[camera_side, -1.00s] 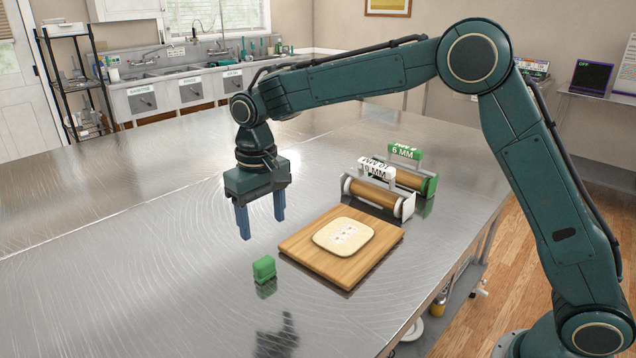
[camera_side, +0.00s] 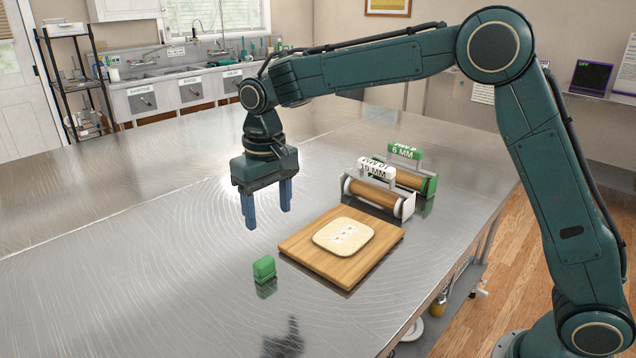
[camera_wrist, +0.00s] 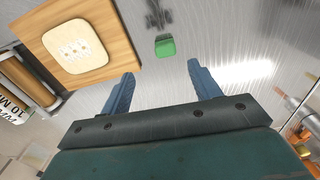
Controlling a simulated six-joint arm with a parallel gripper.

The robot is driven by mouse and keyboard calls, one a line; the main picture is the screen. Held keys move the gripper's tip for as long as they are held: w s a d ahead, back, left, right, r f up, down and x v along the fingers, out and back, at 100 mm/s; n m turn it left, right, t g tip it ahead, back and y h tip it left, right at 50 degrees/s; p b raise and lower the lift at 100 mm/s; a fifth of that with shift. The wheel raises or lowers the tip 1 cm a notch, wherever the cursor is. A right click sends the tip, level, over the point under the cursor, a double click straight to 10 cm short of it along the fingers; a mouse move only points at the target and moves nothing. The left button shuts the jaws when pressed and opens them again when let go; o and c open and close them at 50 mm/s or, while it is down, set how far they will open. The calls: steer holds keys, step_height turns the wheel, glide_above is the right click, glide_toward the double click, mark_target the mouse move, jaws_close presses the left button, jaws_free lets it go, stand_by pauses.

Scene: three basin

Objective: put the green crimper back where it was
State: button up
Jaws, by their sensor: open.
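The green crimper (camera_side: 264,268) is a small green block on the bare metal table, just left of the wooden board's near corner. It also shows in the wrist view (camera_wrist: 165,46), beyond the fingertips and roughly between them. My gripper (camera_side: 267,218) hangs above the table behind the crimper, with its blue fingers pointing down. The fingers are apart and nothing is between them. In the wrist view my gripper (camera_wrist: 160,70) is also open and empty, clear of the crimper.
A wooden board (camera_side: 352,278) with a flat piece of dough (camera_side: 344,236) lies right of the crimper. Behind it stand a white-framed 10 MM roller (camera_side: 378,194) and a green-framed 6 MM roller (camera_side: 411,178). The table's left side is clear.

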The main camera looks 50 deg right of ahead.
steer(key=s+d+r+t, duration=0.1)
steer(key=s+d+r, duration=0.35)
steer(key=s, duration=0.25)
steer(key=s+d+r+t, duration=0.2)
steer(key=s+d+r, duration=0.25)
steer(key=s, duration=0.25)
steer(key=s+d+f+t, duration=0.1)
steer(key=s+d, duration=0.1)
steer(key=s, duration=0.6)
steer(key=s+d+f+t, duration=0.1)
steer(key=s+d, duration=0.2)
steer(key=s, duration=0.5)
steer(key=shift+s+f, duration=0.35)
steer(key=shift+f, duration=0.05)
